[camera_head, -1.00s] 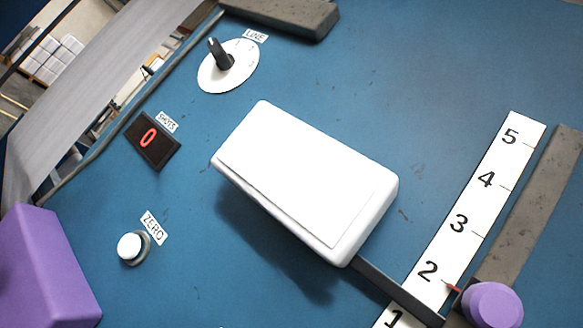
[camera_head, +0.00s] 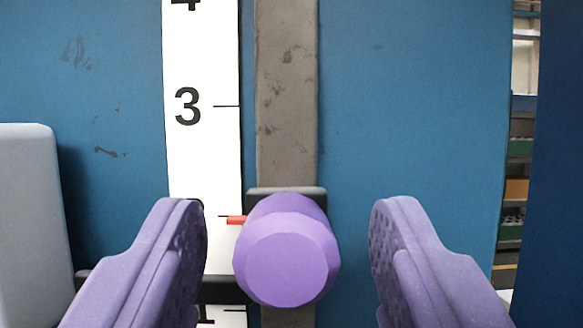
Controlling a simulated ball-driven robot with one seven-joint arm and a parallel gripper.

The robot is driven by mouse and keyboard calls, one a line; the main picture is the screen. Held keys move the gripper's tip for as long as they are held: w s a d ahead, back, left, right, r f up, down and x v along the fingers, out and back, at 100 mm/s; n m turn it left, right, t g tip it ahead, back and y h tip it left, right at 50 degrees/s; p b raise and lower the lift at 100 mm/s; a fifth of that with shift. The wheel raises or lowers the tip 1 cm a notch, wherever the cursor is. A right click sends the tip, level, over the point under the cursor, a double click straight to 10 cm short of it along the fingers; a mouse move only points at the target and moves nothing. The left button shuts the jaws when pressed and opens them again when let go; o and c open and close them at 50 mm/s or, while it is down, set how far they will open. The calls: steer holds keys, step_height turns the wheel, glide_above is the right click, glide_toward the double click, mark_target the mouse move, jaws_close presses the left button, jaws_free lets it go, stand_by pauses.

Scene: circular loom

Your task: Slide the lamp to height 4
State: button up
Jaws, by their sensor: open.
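The purple round knob (camera_head: 287,262) sits on a dark slider carriage on the vertical grey rail (camera_head: 287,95). A red pointer (camera_head: 236,220) on the carriage reaches the white number scale (camera_head: 203,150), close to a tick about one step below the 3 mark; the number there is mostly hidden by my gripper's left finger. The white lamp (camera_head: 28,220) shows partly at the left edge, with a dark arm running toward the carriage. My gripper (camera_head: 288,255) is open, its purple fingers on either side of the knob, with visible gaps and no contact seen.
The blue panel (camera_head: 410,110) is bare right of the rail. Its right edge is near, with shelving (camera_head: 520,170) beyond it. The scale shows 3 and part of the 4 at the top; the rail above the knob looks clear.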

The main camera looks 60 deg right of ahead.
steer(key=shift+w+d+r, duration=0.1)
steer(key=shift+d, duration=0.05)
steer(key=shift+c, duration=0.5)
jaws_close()
stand_by(0.9)
